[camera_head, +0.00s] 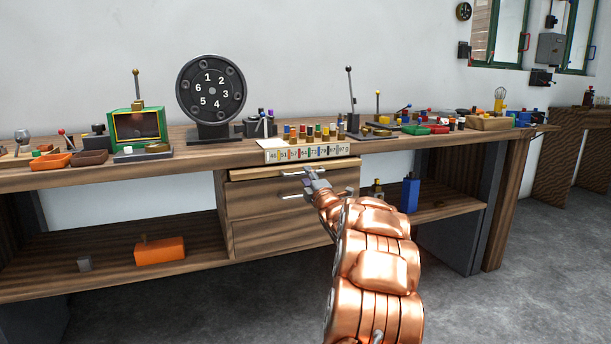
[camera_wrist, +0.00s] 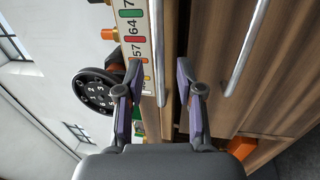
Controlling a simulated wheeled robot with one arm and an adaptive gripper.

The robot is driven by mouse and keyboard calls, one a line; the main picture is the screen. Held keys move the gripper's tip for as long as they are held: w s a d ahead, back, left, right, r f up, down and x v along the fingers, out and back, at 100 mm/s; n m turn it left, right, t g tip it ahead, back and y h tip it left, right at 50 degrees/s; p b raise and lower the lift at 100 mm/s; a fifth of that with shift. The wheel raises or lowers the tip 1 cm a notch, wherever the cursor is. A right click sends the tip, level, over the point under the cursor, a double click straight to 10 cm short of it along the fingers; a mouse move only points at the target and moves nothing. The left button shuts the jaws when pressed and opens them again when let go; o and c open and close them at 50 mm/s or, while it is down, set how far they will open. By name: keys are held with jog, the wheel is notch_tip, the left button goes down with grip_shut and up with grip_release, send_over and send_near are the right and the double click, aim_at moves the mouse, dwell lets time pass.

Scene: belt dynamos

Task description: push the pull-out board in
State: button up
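The pull-out board (camera_head: 252,173) is a light wooden slab under the bench top, above the drawers. It stands a little proud of the drawer front below it. A metal bar handle (camera_head: 294,172) is on its front; in the wrist view this bar (camera_wrist: 157,45) runs down into the gap between my fingertips. My gripper (camera_head: 313,177) is at the right part of the board's front, partly hiding it. In the wrist view my gripper (camera_wrist: 160,90) has its two fingers apart, on either side of the bar. I cannot tell whether they touch it.
Drawers (camera_head: 265,205) with bar handles (camera_head: 304,194) are below the board. A numbered strip (camera_head: 308,153) with several coloured pegs lies on the bench edge above. A numbered dial (camera_head: 212,90) stands behind. An orange block (camera_head: 160,250) lies on the lower shelf. The floor (camera_head: 480,310) at right is clear.

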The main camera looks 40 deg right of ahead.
jog(key=v, duration=0.9)
